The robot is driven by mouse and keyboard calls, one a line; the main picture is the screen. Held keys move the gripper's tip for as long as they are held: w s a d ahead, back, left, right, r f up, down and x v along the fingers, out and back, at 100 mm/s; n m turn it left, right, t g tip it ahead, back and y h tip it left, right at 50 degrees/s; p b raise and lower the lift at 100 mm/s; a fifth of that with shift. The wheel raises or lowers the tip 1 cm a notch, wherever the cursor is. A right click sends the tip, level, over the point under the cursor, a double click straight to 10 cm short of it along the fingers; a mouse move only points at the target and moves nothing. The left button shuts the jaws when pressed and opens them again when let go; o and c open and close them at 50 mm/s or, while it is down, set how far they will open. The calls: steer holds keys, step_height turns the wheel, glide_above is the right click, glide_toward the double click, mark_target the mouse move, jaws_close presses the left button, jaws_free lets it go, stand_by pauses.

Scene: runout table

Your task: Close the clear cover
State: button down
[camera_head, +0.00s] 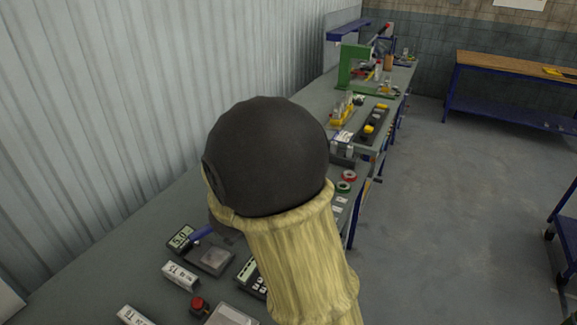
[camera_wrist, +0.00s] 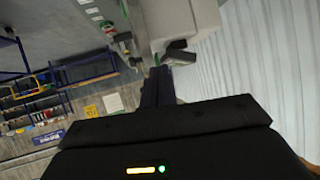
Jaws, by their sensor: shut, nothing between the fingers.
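I cannot make out the clear cover for certain. A small grey box with a paler square top (camera_head: 213,260) lies on the bench in the head view, left of my arm; whether that top is the cover is unclear. In the wrist view my gripper (camera_wrist: 158,78) shows as dark fingers, closed together with nothing between them. A pale grey housing (camera_wrist: 185,18) is beyond the fingertips, with a dark part (camera_wrist: 180,50) close to them. Contact cannot be told. In the head view my dark round joint and yellow sleeve hide much of the bench.
The bench (camera_head: 90,272) runs along a corrugated wall. Near the box are a display reading 5.0 (camera_head: 181,238), a white labelled block (camera_head: 180,276) and a red button (camera_head: 198,304). Tape rolls (camera_head: 346,181) and a green press (camera_head: 352,68) stand farther back. Open floor lies right.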

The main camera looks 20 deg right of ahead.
steer(key=d+r+m+h, duration=0.1)
steer(key=d+r+m+g+h+p, duration=0.1)
steer(key=r+h, duration=0.1)
steer(key=s+d+r+h, duration=0.1)
steer(key=shift+r+m+h, duration=0.2)
steer(key=shift+m+h, duration=0.1)
steer(key=shift+m, duration=0.1)
steer(key=w+d+f+p, duration=0.3)
steer(key=w+d+f, duration=0.4)
steer(key=d, duration=0.1)
steer(key=shift+d, duration=0.4)
step_height(320, 180, down, 13)
steer(key=b, duration=0.9)
steer(key=shift+s+f+b, duration=0.2)
steer(key=shift+b, duration=0.2)
